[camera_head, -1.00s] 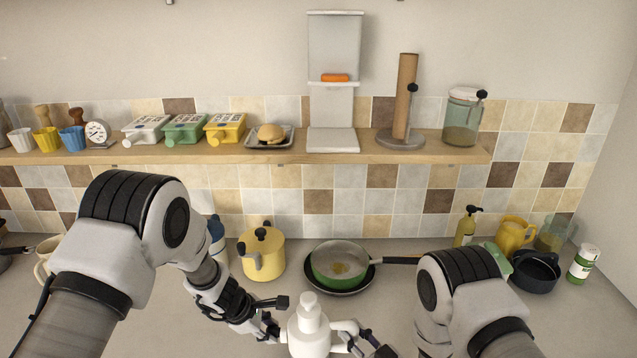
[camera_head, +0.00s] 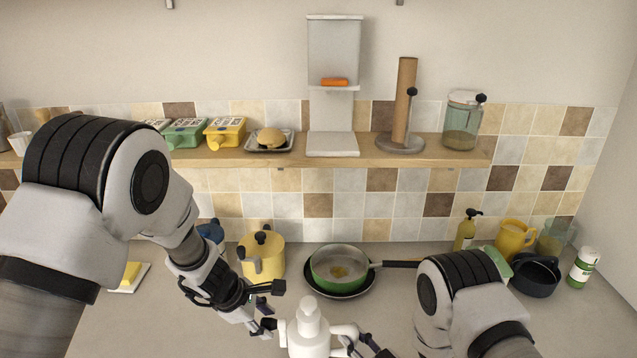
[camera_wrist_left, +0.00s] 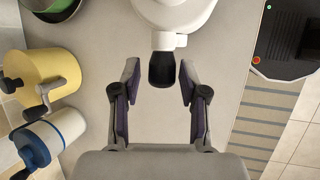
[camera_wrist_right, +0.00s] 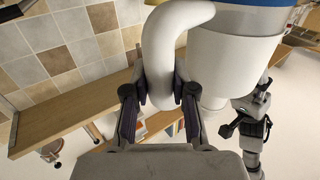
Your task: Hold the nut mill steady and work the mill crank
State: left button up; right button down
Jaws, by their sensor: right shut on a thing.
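The white mill (camera_head: 308,338) stands at the front centre of the counter and also shows in the left wrist view (camera_wrist_left: 176,14). I take it for the nut mill. My right gripper (camera_head: 362,347) is shut on its curved white handle (camera_wrist_right: 166,45), at the mill's right side. My left gripper (camera_head: 268,326) is at the mill's left side. In the left wrist view its fingers are apart, with the dark crank knob (camera_wrist_left: 161,68) between the tips and gaps on both sides. The mill's lower part is out of the head view.
A yellow pot-like container with a crank (camera_head: 262,257) and a blue-and-white one (camera_wrist_left: 45,142) stand behind my left gripper. A green pan (camera_head: 338,268) lies behind the mill. A wooden shelf (camera_head: 370,158) runs along the wall. Bare counter lies left of the mill.

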dwell(0.3)
pick_arm(q)
jog(key=shift+a+r, duration=0.2)
jog(key=shift+r, duration=0.2)
jog(key=v, duration=1.1)
pick_arm(e)
jog(key=c, duration=0.9)
grip_release()
jog(key=v, duration=1.2)
